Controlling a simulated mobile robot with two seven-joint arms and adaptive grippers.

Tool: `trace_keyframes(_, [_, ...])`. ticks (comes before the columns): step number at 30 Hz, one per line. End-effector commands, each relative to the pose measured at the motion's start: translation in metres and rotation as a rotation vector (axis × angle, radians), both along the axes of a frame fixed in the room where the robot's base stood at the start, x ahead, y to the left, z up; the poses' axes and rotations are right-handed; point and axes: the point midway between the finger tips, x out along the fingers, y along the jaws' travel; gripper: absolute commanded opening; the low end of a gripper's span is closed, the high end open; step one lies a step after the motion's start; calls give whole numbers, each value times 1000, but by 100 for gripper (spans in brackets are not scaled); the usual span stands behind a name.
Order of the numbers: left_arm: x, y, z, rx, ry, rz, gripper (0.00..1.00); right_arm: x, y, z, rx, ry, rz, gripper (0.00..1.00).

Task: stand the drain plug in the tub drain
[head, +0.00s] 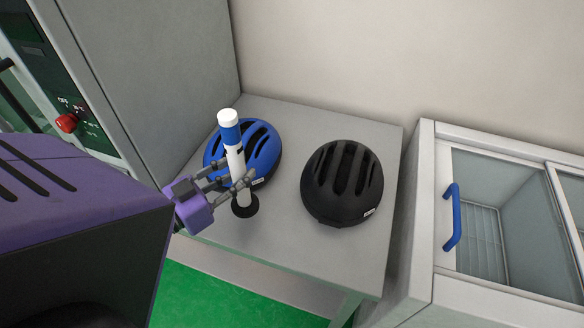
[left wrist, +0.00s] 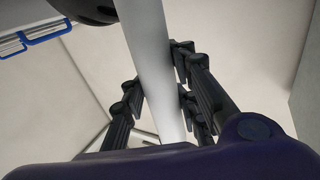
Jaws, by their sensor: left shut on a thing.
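A tall white tube with a blue band and white cap (head: 234,150), which I take to be the drain plug, stands nearly upright in the head view, leaning slightly. My left gripper (head: 240,183) is shut on its lower part. The white shaft (left wrist: 150,50) also runs between the dark fingers in the left wrist view. A round black piece (head: 245,206) is at the tube's foot, on or just above the grey table. I cannot tell whether it is the plug's base or the drain. No tub shows clearly. My right gripper is in neither view.
A blue helmet (head: 262,150) sits close behind the tube on the grey table (head: 285,235). A black helmet (head: 342,184) stands to the right. A glass-topped chest with a blue handle (head: 454,217) is at the far right. Table between tube and black helmet is clear.

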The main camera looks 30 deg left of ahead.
Motion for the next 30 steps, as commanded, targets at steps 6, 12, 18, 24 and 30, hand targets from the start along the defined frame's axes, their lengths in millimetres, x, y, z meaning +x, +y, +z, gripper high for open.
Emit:
trace_keyframes(6, [11, 57, 40, -8, 11, -165, 0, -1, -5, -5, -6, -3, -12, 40])
trace_keyframes(12, [23, 73, 73, -30, 17, -262, 0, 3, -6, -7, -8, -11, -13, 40])
trace_keyframes(18, [37, 63, 77, -41, 15, -288, 0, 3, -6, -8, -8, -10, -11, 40])
trace_keyframes(24, [67, 27, 57, -42, 12, -288, 0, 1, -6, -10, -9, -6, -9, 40])
trace_keyframes(30, [95, -5, 27, -44, 15, -284, 0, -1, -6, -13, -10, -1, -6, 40])
